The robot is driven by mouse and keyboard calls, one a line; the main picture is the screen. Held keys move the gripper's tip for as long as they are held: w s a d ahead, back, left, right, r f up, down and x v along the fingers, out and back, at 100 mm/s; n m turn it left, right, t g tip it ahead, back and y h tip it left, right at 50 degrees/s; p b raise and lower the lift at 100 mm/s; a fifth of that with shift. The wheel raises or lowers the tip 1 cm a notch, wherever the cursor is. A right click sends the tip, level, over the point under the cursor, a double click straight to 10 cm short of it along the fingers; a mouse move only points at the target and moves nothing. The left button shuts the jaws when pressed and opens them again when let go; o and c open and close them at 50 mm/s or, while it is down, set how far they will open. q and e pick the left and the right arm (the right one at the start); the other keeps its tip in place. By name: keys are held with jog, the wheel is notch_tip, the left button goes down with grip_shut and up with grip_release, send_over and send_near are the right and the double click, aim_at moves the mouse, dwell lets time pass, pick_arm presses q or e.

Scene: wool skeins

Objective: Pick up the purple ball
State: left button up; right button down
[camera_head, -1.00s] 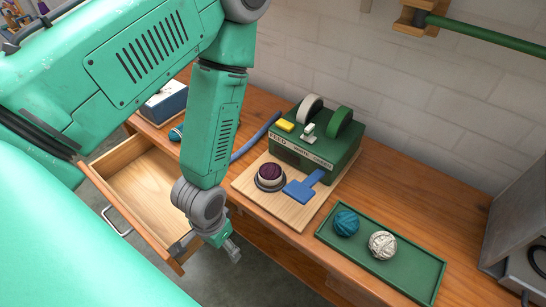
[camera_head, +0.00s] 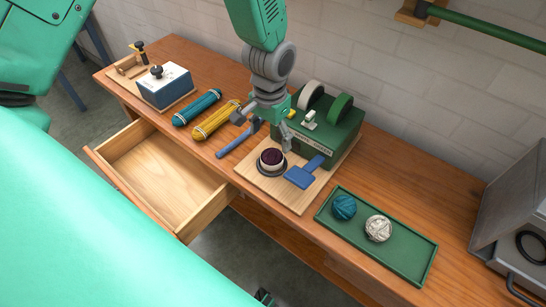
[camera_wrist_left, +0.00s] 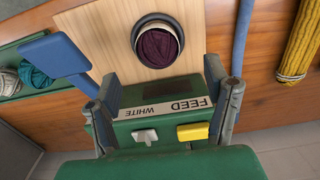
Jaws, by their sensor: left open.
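The purple ball (camera_head: 271,158) sits in a dark round cup on the wooden board of the green winder, with its top showing. In the left wrist view the purple ball (camera_wrist_left: 157,46) shows inside its ring, beyond the fingertips. My left gripper (camera_head: 263,138) is open and empty, above and just behind the ball, in front of the green winder. In the wrist view its fingers (camera_wrist_left: 160,76) stand wide apart, with the winder's label between them. My right gripper is not clearly seen.
The green winder (camera_head: 340,130) stands close behind, with a blue paddle (camera_head: 304,172) right of the ball. A green tray (camera_head: 405,262) holds a teal and a cream ball. Yellow (camera_head: 214,121) and teal (camera_head: 196,106) skeins lie left. A drawer (camera_head: 160,180) is open in front.

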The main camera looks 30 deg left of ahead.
aim_at(272, 152)
pick_arm(q)
notch_tip(272, 152, down, 3)
jog(key=shift+s+a+r, duration=0.1)
jog(key=shift+a+r, duration=0.05)
jog(key=shift+r, duration=0.05)
jog(key=f, duration=0.3)
jog(key=d+f, duration=0.1)
jog(key=f, duration=0.1)
jog(key=shift+a+r, duration=0.1)
jog(key=shift+c, duration=0.3)
jog(key=shift+a, duration=0.1)
jog(key=c, duration=1.2)
